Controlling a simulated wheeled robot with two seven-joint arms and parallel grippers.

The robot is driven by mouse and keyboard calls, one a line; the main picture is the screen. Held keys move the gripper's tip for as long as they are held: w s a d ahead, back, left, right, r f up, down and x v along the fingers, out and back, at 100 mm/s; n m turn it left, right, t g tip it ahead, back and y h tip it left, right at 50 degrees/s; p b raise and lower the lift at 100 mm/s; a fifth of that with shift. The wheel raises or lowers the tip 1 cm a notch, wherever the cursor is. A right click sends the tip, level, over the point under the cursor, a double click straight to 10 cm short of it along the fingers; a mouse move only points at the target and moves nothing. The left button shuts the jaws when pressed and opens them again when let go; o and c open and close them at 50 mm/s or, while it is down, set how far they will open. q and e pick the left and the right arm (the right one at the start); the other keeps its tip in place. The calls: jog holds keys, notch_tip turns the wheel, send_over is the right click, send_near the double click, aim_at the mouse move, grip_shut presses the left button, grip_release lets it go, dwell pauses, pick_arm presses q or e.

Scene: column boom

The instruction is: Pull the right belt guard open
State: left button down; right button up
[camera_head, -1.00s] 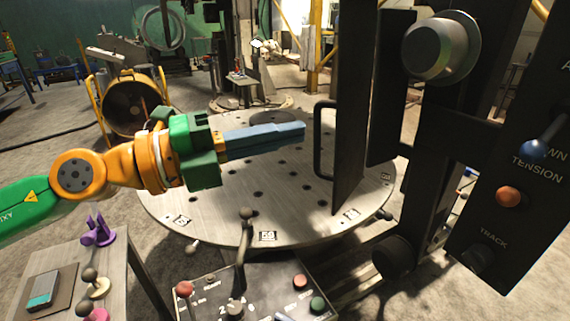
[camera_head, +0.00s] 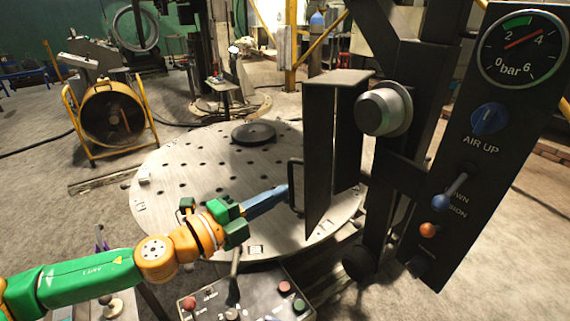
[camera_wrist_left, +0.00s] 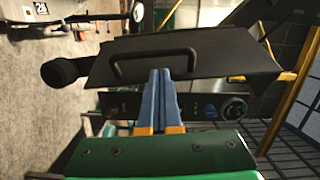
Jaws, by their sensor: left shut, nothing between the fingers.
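The belt guard is a dark flat panel (camera_head: 320,150) on the column, with a dark bar handle (camera_head: 294,187) on its left edge. In the left wrist view the panel (camera_wrist_left: 215,52) lies across the middle, its handle (camera_wrist_left: 155,62) facing me. My left gripper (camera_head: 284,189) has long blue fingers pressed together, with nothing between them. Its tips are at the handle in the head view. The wrist view shows the tips (camera_wrist_left: 160,73) close to the handle bar; I cannot tell whether they touch it. My right gripper is not in view.
A round perforated table (camera_head: 190,165) lies behind and below my left arm. A control panel with a gauge (camera_head: 522,48) stands at the right, beside a grey knob (camera_head: 383,110). A button box (camera_head: 245,297) is at the bottom. An orange drum fan (camera_head: 110,115) stands at the far left.

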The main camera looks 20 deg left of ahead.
pick_arm(q)
jog(key=p+x, duration=0.1)
jog(key=x, duration=0.1)
jog(key=shift+w+d, duration=0.25)
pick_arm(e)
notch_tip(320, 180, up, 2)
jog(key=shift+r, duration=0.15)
pick_arm(q)
jog(key=shift+a+f, duration=0.15)
